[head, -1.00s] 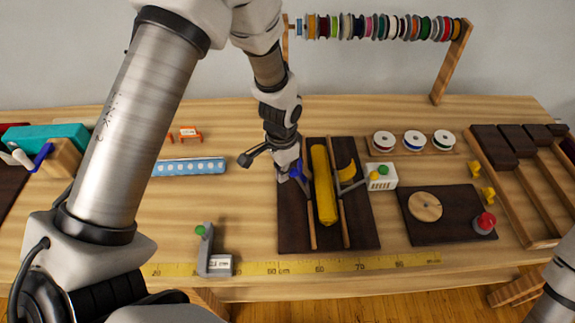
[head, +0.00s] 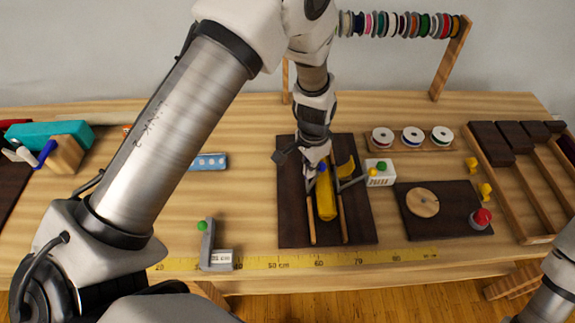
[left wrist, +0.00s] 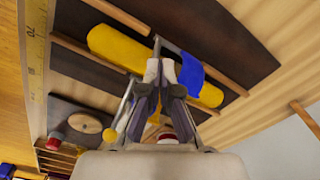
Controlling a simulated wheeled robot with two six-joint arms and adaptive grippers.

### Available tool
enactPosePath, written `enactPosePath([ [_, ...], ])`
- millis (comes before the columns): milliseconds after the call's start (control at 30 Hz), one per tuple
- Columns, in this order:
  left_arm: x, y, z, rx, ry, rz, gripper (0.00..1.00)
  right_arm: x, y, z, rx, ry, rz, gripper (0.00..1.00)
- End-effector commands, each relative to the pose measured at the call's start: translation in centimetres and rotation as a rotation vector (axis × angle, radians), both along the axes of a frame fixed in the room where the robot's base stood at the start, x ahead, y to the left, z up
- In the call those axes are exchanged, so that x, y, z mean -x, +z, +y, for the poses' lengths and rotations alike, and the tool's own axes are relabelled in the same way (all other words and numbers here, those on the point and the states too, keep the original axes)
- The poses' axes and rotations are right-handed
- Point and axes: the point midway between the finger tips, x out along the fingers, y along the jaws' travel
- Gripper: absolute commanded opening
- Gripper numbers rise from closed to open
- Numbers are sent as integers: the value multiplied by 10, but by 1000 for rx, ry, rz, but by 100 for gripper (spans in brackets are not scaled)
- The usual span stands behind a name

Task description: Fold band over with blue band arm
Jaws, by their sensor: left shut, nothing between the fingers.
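A yellow roll (head: 326,198) lies lengthwise on a dark board (head: 295,228) between two wooden rails. The blue band arm (head: 322,167) shows as a small blue spot at the upper part of the roll. In the left wrist view its blue flap (left wrist: 190,76) is across the yellow roll (left wrist: 118,48), with a thin grey bar beside it. My left gripper (left wrist: 164,70) is shut and empty, its tips close to the flap; I cannot tell if they touch. In the head view my left gripper (head: 314,160) hides part of the roll. My right gripper is out of view.
A curved yellow piece (head: 346,167) and a grey arm are right of the roll. A white box (head: 379,179) with coloured knobs stands beside the board. A grey stand with a green knob (head: 203,225) is at the front left. The table between is clear.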

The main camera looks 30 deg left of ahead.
Motion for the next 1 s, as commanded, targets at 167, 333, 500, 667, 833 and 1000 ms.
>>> enactPosePath([
  [167, -7, 1, -11, 0, -2, -1, 0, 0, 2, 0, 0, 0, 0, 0],
  [333, -6, 0, -11, 0, -1, -1, 0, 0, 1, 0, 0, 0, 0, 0],
  [500, -6, 2, -10, 0, -1, -1, 0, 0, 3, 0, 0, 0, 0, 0],
  [667, -7, 19, -10, 0, -1, -1, 0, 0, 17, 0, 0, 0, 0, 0],
  [833, -6, 40, -10, 0, -1, -1, 0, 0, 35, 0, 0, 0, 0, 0],
  [1000, -6, 60, -10, 0, -1, 0, 0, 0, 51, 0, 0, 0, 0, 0],
])
